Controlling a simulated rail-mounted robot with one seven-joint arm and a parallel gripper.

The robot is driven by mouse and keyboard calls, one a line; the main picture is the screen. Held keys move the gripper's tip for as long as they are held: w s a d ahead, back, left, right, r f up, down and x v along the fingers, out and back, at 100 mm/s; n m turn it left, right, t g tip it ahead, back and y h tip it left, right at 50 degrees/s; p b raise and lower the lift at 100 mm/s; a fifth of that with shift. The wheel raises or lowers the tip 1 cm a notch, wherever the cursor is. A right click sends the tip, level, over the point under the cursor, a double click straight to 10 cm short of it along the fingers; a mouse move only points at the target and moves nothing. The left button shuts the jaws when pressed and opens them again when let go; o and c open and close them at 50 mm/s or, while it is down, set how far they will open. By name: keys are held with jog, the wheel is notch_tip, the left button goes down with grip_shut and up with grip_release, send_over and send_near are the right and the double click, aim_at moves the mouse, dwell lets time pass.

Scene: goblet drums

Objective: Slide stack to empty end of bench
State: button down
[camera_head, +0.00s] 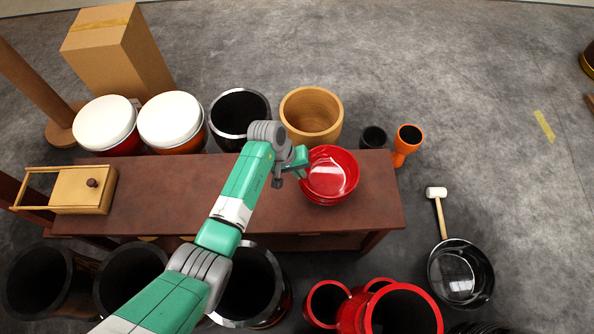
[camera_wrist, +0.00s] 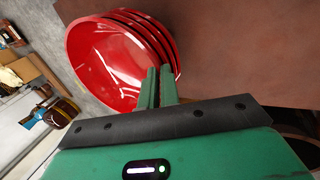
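A stack of several red bowls (camera_head: 330,175) sits on the brown bench (camera_head: 170,205), toward its right end. The stack also shows in the wrist view (camera_wrist: 110,65), with its nested rims on the right side. My gripper (camera_head: 298,160) is at the left side of the stack. In the wrist view its two green fingers (camera_wrist: 158,87) are together with nothing seen between them, and their tips are close against the bowls' rims. Whether they touch the bowls is hard to tell. A strip of bare bench top lies right of the stack.
A wooden box (camera_head: 82,190) occupies the bench's left end; the bench middle is bare under my arm. Drums stand behind the bench, including a tan one (camera_head: 312,112) close behind the stack. Red drums (camera_head: 400,312) and a mallet (camera_head: 438,205) are on the floor at front right.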

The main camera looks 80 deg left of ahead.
jog(key=shift+w+d, duration=0.25)
jog(key=shift+w, duration=1)
jog(key=shift+w+d+r, duration=0.1)
jog(key=shift+w+d, duration=0.05)
jog(key=shift+w, duration=0.5)
jog(key=shift+w+d, duration=0.15)
jog(key=shift+w, duration=0.45)
jog(key=shift+w+d+b, duration=0.15)
jog(key=shift+w+b, duration=0.1)
jog(key=shift+w, duration=0.35)
jog(key=shift+w+d+b, duration=0.15)
jog(key=shift+w+b, duration=0.05)
jog(key=shift+w, duration=0.5)
jog(key=shift+w+d+b, duration=0.25)
jog(key=shift+w+b, duration=0.1)
jog(key=shift+w, duration=0.9)
